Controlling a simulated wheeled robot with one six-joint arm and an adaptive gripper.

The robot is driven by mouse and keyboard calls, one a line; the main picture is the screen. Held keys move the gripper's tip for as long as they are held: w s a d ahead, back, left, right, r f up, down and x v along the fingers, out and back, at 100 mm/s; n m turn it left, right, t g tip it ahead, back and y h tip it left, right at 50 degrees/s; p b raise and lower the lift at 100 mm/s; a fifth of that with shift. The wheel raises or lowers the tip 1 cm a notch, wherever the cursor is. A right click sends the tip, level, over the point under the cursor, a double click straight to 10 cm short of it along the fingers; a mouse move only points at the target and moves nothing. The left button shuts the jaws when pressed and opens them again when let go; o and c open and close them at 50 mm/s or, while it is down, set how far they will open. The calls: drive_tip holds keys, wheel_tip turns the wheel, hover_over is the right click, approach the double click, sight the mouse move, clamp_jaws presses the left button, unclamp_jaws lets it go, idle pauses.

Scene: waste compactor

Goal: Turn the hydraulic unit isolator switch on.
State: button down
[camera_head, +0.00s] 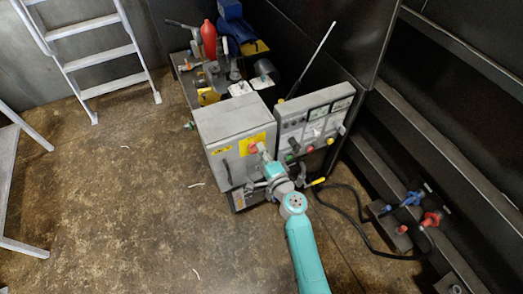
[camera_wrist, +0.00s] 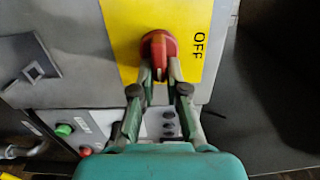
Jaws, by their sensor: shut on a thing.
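The hydraulic unit isolator switch is a red rotary knob (camera_wrist: 157,46) on a yellow plate (camera_wrist: 200,68). The word OFF is printed on the plate to the right of the knob in the wrist view. In the head view the red knob (camera_head: 253,148) sits on the front of a grey cabinet (camera_head: 226,118). My gripper (camera_wrist: 159,72) has its two fingers closed on the lower part of the knob. In the head view my gripper (camera_head: 264,157) reaches the cabinet front from the lower right and partly covers the plate. Any ON marking is not visible.
A control panel (camera_head: 312,120) with several buttons stands right of the cabinet. A black cable (camera_head: 350,205) runs along the floor to blue and red fittings (camera_head: 425,208). A ladder (camera_head: 95,55) stands at upper left. The floor at left is mostly clear.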

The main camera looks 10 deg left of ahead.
drive_tip(key=shift+d, duration=0.1)
drive_tip(key=c, duration=1.2)
unclamp_jaws()
drive_tip(key=v, duration=1.2)
drive_tip(key=shift+w, duration=0.1)
